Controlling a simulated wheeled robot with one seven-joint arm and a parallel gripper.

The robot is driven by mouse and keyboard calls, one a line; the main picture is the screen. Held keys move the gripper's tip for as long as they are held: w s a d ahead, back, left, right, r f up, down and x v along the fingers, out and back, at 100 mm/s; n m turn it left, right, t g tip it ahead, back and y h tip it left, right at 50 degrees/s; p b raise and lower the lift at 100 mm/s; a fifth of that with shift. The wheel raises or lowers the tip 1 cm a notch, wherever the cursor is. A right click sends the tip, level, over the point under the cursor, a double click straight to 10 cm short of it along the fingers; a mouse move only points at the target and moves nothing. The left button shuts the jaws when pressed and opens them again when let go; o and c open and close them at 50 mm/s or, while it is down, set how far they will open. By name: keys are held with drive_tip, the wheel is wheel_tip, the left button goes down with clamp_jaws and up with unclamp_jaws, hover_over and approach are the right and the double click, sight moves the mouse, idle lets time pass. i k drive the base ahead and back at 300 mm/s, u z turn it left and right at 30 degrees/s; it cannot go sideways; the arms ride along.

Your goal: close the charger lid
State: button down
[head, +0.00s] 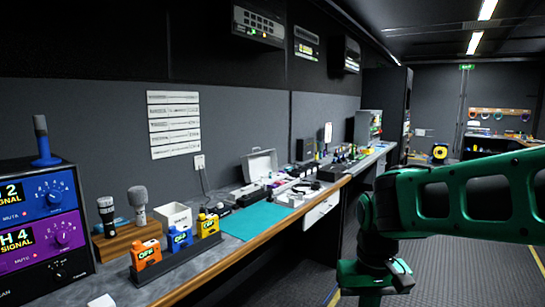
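A light grey case with its lid standing open (259,164) sits on the bench against the wall, in the middle of the head view. It is small in this view, and I cannot tell for sure that it is the charger. Nearer, a dark rack (178,262) holds an orange pack (146,254), a blue pack (180,239) and a yellow pack (208,225), with no lid visible on it. My green arm reaches in from the right and bends downward in front of the bench, apart from the case. My gripper's fingers are not visible.
The long bench (225,252) carries a teal mat (246,219), a white box (174,216), microphones on a wooden stand (118,241) and small gear farther back. A rack unit (40,225) stands at the near left. The aisle floor (450,260) is open.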

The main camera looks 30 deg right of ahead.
sight(254, 165)
drive_tip(key=z, duration=0.45)
drive_tip(key=i, duration=1.6)
drive_tip(key=z, duration=1)
drive_tip(key=k, duration=0.9)
drive_tip(key=z, duration=0.9)
drive_tip(key=k, duration=0.35)
drive_tip(key=z, duration=0.35)
drive_tip(key=i, duration=1.05)
drive_tip(key=u, duration=0.4)
drive_tip(key=i, duration=1.15)
drive_tip(key=u, duration=0.95)
drive_tip(key=i, duration=0.95)
drive_tip(key=u, duration=0.75)
